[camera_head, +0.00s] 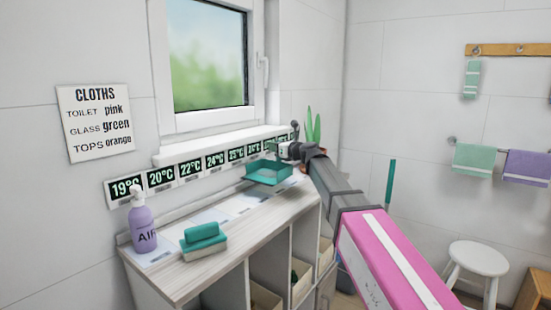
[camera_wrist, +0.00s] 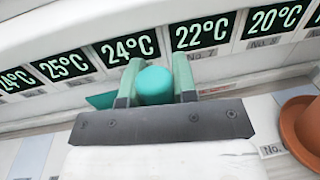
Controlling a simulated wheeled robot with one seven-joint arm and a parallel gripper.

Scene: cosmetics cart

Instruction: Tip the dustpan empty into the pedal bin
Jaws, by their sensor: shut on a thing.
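The teal dustpan (camera_head: 268,173) is a shallow open tray, held just above the far end of the cart top, in front of the temperature labels. My gripper (camera_head: 290,152) is at its far right side in the head view. In the wrist view my gripper (camera_wrist: 156,88) is shut, its two pale green fingers on either side of the round teal handle of the dustpan (camera_wrist: 154,84). A teal edge shows left of the fingers. What lies in the pan is too small to tell. I cannot make out the pedal bin for sure; my arm covers much of the floor beside the cart.
A lilac AIR bottle (camera_head: 142,226) and a teal sponge block (camera_head: 203,238) stand on the cart's near end. A terracotta pot (camera_wrist: 302,128) is close at the right in the wrist view. A white stool (camera_head: 478,262) stands right. The wall and window are behind.

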